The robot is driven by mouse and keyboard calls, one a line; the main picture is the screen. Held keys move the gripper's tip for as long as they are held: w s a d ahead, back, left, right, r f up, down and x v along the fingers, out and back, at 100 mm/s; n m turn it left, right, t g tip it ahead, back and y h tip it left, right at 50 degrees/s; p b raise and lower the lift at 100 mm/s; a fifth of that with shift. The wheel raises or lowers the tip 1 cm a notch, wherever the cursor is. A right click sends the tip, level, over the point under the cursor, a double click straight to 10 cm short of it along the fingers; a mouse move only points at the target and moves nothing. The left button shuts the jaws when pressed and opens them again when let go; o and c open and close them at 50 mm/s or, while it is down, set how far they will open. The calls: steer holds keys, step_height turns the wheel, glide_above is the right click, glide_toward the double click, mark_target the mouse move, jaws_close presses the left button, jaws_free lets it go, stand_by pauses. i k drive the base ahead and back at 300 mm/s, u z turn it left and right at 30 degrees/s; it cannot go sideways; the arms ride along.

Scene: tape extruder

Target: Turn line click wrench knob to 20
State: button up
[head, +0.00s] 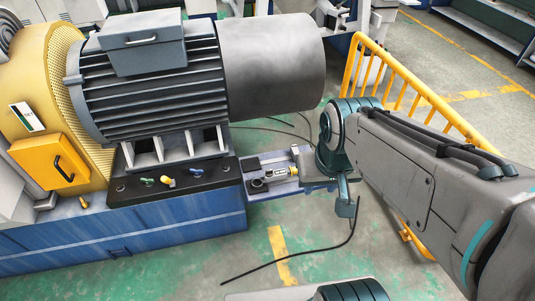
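A small wrench-like tool (275,176) lies on a narrow grey-blue ledge at the right end of the blue machine base. It has a dark round head at its left and a yellow part (293,170) at its right. I take it for the click wrench; its knob and any scale numbers are too small to read. My gripper (325,178) is just right of the tool, at the ledge's right end, under my arm's wrist. Its fingers are largely hidden or too small, so I cannot tell its opening or whether it touches the tool.
A large grey motor (150,85) stands on the blue base (120,243), left of the tool. Small coloured items lie on a black plate (215,184). A yellow railing (400,80) stands behind my arm. Dark cable (290,258) hangs onto open green floor in front.

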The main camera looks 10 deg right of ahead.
mark_target(269, 172)
steer(key=k, duration=0.9)
steer(key=u, duration=0.75)
steer(key=i, duration=0.65)
steer(key=u, duration=0.65)
steer(key=i, duration=0.7)
steer(key=z, duration=0.65)
steer(key=i, duration=0.65)
steer(key=z, duration=0.65)
